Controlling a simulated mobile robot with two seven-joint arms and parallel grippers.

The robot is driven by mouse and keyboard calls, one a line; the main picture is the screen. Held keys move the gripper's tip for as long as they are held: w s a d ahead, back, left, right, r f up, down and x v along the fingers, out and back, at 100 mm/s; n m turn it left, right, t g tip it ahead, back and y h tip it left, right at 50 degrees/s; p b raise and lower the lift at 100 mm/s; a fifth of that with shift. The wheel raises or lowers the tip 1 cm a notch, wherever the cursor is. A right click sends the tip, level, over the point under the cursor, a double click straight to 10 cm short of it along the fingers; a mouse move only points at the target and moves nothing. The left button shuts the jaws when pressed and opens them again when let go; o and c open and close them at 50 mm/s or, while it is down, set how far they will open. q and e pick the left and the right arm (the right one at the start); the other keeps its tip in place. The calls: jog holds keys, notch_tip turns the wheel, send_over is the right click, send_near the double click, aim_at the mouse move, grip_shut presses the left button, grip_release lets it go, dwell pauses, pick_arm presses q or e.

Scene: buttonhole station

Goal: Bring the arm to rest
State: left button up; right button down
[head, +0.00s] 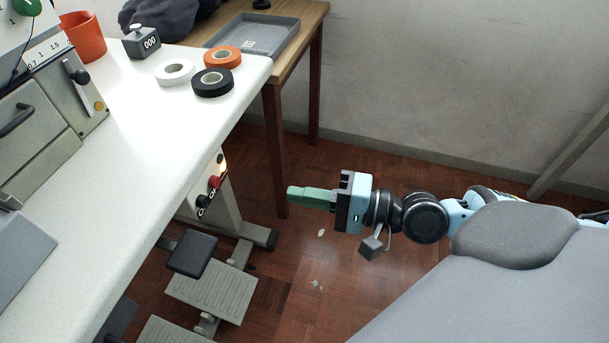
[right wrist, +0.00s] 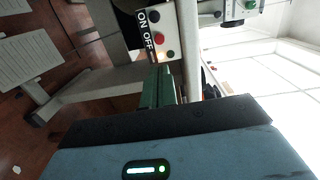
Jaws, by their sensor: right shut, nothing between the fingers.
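My right gripper (head: 291,194) is in the head view, with green fingers closed together and nothing between them. It hangs in free air over the floor, to the right of the white table (head: 140,110) and apart from it. My right arm reaches in from the right edge. In the right wrist view the green fingers (right wrist: 165,88) point toward the switch box (right wrist: 158,38) with its red button and ON/OFF label. My left gripper does not show in either view.
On the table are white (head: 174,72), orange (head: 222,57) and black (head: 212,82) tape rolls, a counter (head: 141,42) and an orange cup (head: 84,36). A grey tray (head: 253,36) lies on a wooden table. Pedals (head: 212,292) stand below. Floor between table and wall is mostly open.

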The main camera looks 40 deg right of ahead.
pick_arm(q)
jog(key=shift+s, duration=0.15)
